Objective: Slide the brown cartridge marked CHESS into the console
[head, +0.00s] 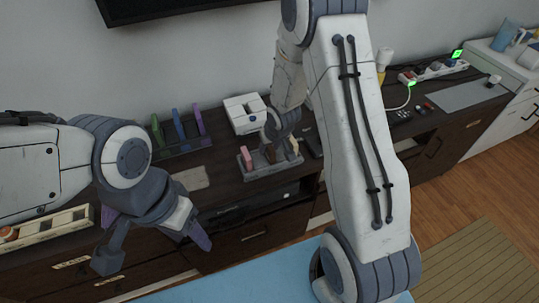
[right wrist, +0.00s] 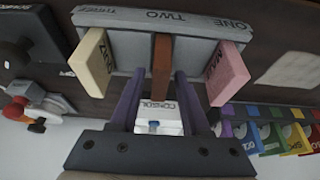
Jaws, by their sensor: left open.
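The brown cartridge (right wrist: 161,62) stands in the middle slot, marked TWO, of a grey rack (right wrist: 128,20). Its label is not readable from here. A cream cartridge (right wrist: 90,62) and a pink one (right wrist: 226,74) stand in the outer slots. The rack also shows in the head view (head: 270,172). My right gripper (right wrist: 159,72) is open, its purple fingers on either side of the brown cartridge with gaps showing. The white console (right wrist: 158,117) shows beyond the fingers; in the head view it (head: 243,112) sits behind the rack. My left gripper (head: 155,250) is open and empty, at the left front.
A holder with several coloured cases (head: 180,132) stands left of the console. A flat beige pad (head: 190,178) lies left of the rack. A power strip (head: 435,72) and a grey mat (head: 470,95) lie to the right. My right arm hides part of the cabinet top.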

